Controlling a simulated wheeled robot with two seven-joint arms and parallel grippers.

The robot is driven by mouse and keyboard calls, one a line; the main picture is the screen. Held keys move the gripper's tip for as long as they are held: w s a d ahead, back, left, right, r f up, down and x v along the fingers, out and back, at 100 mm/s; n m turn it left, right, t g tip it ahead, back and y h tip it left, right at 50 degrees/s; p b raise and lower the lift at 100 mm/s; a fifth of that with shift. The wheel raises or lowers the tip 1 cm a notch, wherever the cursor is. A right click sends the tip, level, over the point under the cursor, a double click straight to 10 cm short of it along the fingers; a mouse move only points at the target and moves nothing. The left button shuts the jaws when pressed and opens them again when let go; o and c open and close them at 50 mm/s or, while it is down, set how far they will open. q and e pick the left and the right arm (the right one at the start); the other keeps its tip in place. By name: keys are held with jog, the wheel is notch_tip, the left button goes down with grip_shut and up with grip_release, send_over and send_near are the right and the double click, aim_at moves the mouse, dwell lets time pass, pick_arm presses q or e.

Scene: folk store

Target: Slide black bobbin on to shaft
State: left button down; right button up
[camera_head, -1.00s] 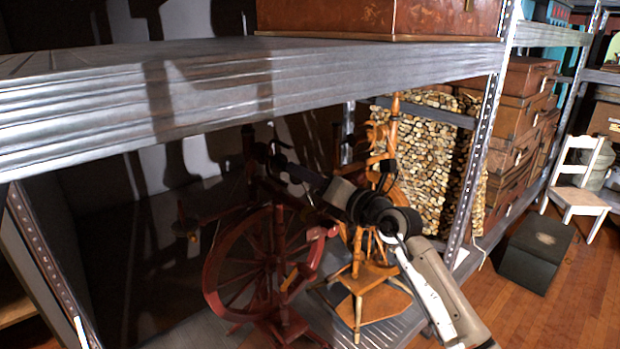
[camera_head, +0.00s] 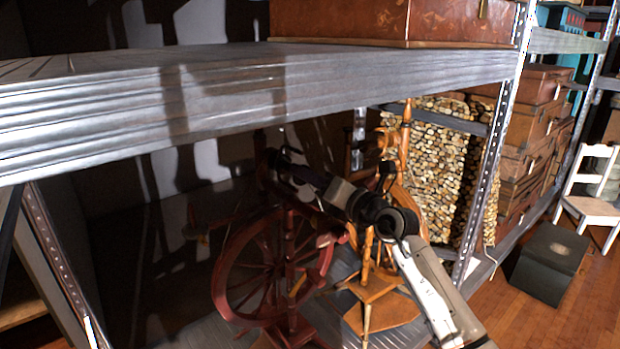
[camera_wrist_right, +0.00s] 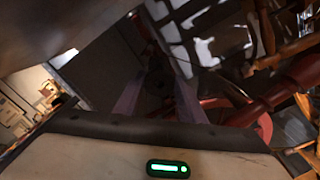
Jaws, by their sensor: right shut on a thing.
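My right arm reaches under the metal shelf to the top of a dark red spinning wheel (camera_head: 232,262). My right gripper (camera_head: 284,164) is at the upper part of this wheel in the head view, small and in shadow. In the right wrist view its two fingers (camera_wrist_right: 157,92) are closed around a dark thing, likely the black bobbin (camera_wrist_right: 158,82), whose outline is hard to make out. The shaft cannot be told apart from the dark parts around the gripper. I cannot tell whether the bobbin touches it. My left gripper is not in view.
The shelf board (camera_head: 200,95) runs just above my arm. A lighter wooden spinning wheel (camera_head: 382,310) stands close on the right. Stacked logs (camera_head: 435,165) and a shelf post (camera_head: 487,165) are beyond it. A dark box (camera_head: 549,262) and a white chair (camera_head: 592,207) stand on the floor.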

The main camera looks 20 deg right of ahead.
jog(key=o, duration=1)
jog(key=v, duration=1)
jog(key=shift+s, duration=0.15)
